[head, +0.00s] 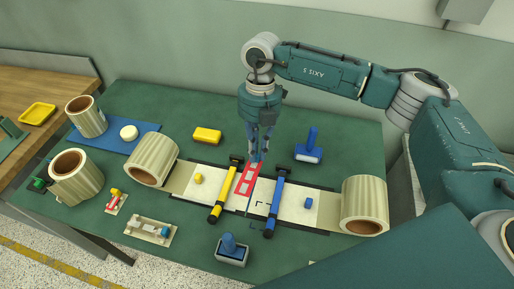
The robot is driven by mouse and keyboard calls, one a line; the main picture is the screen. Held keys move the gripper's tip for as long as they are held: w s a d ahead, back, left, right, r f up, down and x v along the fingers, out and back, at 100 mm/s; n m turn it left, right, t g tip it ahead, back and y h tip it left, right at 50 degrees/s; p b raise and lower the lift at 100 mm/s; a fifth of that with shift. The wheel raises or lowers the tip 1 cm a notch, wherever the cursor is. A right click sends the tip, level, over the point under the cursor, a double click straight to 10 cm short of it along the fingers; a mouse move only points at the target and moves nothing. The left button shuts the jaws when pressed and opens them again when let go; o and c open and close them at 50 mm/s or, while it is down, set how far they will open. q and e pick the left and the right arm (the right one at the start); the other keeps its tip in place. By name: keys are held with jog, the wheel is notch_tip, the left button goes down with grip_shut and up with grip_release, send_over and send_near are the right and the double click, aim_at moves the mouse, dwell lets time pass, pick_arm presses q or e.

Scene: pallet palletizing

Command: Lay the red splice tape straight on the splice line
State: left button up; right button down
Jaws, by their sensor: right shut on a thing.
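The red splice tape (246,182) is a narrow red strip with pale patches. It lies or hovers over the pale web between the yellow bar (223,192) and the blue bar (274,205), slanting from upper right to lower left. My right gripper (256,160) points down and is shut at the tape's far end. I cannot tell whether the tape touches the surface. The splice line is mostly hidden; a thin dark line (249,205) shows beside the tape's near end. My left gripper is out of view.
Web rolls stand at the left (152,160) and right (364,205) of the web. A blue-handled tool (309,150) and a yellow block (207,135) sit behind it. A blue-grey handled tool (232,250) stands in front. The green table's back right is clear.

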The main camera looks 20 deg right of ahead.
aim_at(257, 160)
jog(key=shift+f+b, duration=0.4)
jog(key=shift+f, duration=0.25)
jog(key=shift+f+b, duration=1.8)
jog(key=shift+f, duration=1.1)
jog(key=shift+s+r+n+t+h, duration=0.1)
jog(key=shift+s+n+t+h, duration=0.15)
jog(key=shift+t+h, duration=0.4)
jog(key=shift+w, duration=0.1)
jog(key=shift+f+b, duration=0.4)
jog(key=shift+b, duration=0.25)
jog(key=shift+f+b, duration=0.65)
jog(key=shift+b, duration=0.25)
